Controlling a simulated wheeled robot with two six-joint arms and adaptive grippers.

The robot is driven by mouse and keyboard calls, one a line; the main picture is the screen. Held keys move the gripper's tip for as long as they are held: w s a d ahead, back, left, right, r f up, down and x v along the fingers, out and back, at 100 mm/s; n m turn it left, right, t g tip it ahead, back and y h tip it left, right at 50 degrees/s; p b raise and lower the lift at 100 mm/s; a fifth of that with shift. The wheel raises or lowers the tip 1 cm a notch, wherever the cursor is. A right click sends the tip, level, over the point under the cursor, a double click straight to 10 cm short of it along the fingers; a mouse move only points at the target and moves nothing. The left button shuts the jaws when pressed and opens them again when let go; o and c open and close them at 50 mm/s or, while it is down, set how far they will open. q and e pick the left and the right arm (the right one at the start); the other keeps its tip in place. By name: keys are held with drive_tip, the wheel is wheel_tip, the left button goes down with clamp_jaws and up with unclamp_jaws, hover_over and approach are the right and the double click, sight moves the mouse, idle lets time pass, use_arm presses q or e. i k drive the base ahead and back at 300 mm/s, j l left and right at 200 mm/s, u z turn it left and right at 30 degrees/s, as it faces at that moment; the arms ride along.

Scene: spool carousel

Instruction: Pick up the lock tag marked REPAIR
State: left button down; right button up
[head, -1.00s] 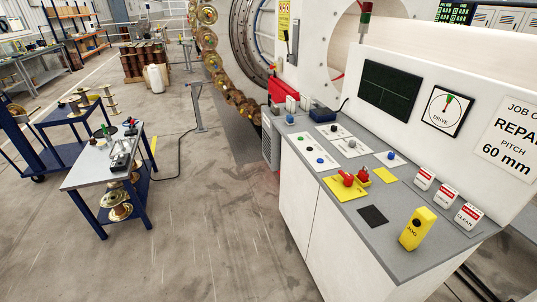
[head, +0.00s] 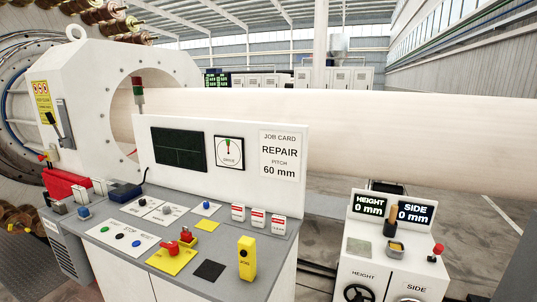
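Three white lock tags with red top bands stand in a row at the right rear of the grey console top: a left tag (head: 238,212), a middle tag (head: 258,218) and a right tag (head: 278,225). Their lettering is too small to read now, so I cannot tell which is marked REPAIR. The job card (head: 279,155) on the white panel behind reads REPAIR, pitch 60 mm. Neither of my grippers is in view.
A yellow JOG pendant (head: 247,258) stands upright in front of the tags. Red knobs (head: 172,248) sit on a yellow plate to its left. A height and side control stand (head: 388,245) is at right, across a gap from the console (head: 120,250). A large pale cylinder (head: 420,135) runs behind.

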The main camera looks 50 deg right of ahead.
sight(237, 210)
drive_tip(key=z, duration=1.6)
